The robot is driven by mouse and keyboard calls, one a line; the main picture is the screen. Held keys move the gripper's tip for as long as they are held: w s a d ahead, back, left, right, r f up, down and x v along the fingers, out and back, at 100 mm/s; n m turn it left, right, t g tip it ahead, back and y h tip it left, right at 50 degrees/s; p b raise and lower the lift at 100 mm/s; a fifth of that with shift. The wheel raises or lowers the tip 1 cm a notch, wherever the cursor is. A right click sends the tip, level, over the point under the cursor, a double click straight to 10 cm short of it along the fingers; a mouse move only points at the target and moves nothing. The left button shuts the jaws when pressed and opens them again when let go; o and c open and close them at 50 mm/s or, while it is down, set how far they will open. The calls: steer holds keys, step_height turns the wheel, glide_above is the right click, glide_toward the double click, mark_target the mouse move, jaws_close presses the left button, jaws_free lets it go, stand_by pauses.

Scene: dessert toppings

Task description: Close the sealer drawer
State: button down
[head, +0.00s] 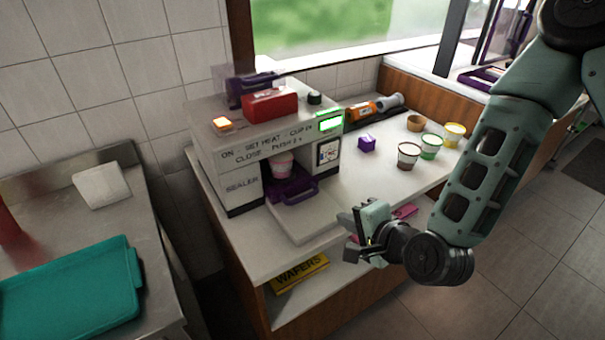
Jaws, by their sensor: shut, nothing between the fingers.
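The sealer (227,165) is a white box-shaped machine on the white counter, with a red block on top, an orange-lit button and a green-lit display. Its purple drawer (292,187) sticks out of the front opening. A pale cup (281,166) stands in the drawer, inside the opening. My gripper (354,236) is in front of the drawer, to its lower right, near the counter's front edge. It is shut and empty, and apart from the drawer.
A yellow wafers box (299,273) lies on the shelf below. A teal tray (75,294) lies on the left counter.

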steer(key=p, duration=0.2)
glide_toward(297, 189)
steer(key=f, duration=0.1)
steer(key=w+a+f, duration=0.1)
steer(key=f, duration=0.1)
steer(key=shift+w+a+f, duration=0.1)
steer(key=shift+a+f, duration=0.05)
steer(key=shift+f, duration=0.05)
steer(key=w, duration=0.1)
steer(key=w+a+b, duration=0.2)
steer(key=shift+w+a+f, duration=0.1)
steer(key=shift+w+a, duration=0.15)
steer(key=shift+w, duration=0.2)
steer(key=shift+r, duration=0.25)
